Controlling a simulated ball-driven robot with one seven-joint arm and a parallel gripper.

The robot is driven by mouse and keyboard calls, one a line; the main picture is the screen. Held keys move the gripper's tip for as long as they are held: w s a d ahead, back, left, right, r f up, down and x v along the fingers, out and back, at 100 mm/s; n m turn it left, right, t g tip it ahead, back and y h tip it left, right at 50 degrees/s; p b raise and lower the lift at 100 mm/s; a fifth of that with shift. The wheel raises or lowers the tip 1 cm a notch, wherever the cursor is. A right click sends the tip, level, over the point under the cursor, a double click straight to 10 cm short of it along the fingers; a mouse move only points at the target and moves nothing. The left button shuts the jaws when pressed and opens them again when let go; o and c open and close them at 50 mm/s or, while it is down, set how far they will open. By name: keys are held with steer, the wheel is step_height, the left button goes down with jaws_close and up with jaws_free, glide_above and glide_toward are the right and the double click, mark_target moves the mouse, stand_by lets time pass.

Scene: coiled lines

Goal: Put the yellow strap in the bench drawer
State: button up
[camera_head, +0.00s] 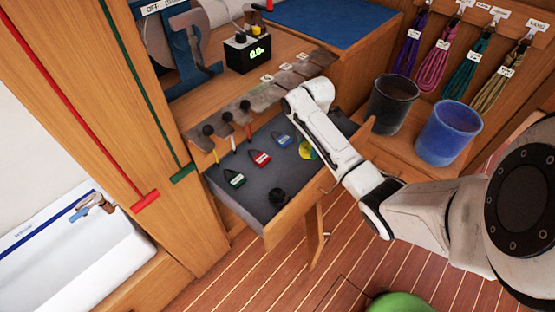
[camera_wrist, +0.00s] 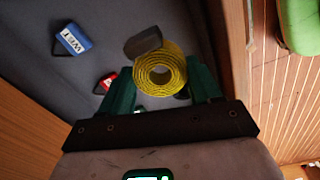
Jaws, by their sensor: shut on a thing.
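The yellow strap (camera_wrist: 160,75) is a round coil with a hollow middle. In the wrist view it sits between the two green fingers of my gripper (camera_wrist: 161,84), which is shut on it. In the head view a bit of the yellow strap (camera_head: 306,150) shows beside my white arm, over the right part of the bench drawer (camera_head: 245,203). The drawer is pulled open and has a dark grey floor. My arm hides most of my gripper there. I cannot tell whether the coil touches the drawer floor.
Inside the drawer lie a blue tag (camera_head: 282,139), a red tag (camera_head: 261,158), a green tag (camera_head: 234,179) and a dark round thing (camera_head: 277,196). Dark grey (camera_head: 393,103) and blue (camera_head: 448,132) buckets stand at right. The drawer's front left floor is mostly clear.

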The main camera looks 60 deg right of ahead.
mark_target(306, 146)
steer(key=f+b, duration=0.1)
steer(key=f, duration=0.2)
steer(key=shift+w+f+b, duration=0.25)
steer(key=shift+w+b, duration=0.1)
steer(key=shift+w, duration=0.05)
step_height(306, 146, down, 9)
steer(key=shift+f+b, duration=0.1)
steer(key=shift+b, duration=0.8)
steer(key=shift+f, duration=0.1)
steer(key=o, duration=1.1)
step_height(306, 146, up, 12)
steer(key=shift+r+p, duration=0.15)
steer(key=shift+p, duration=1.05)
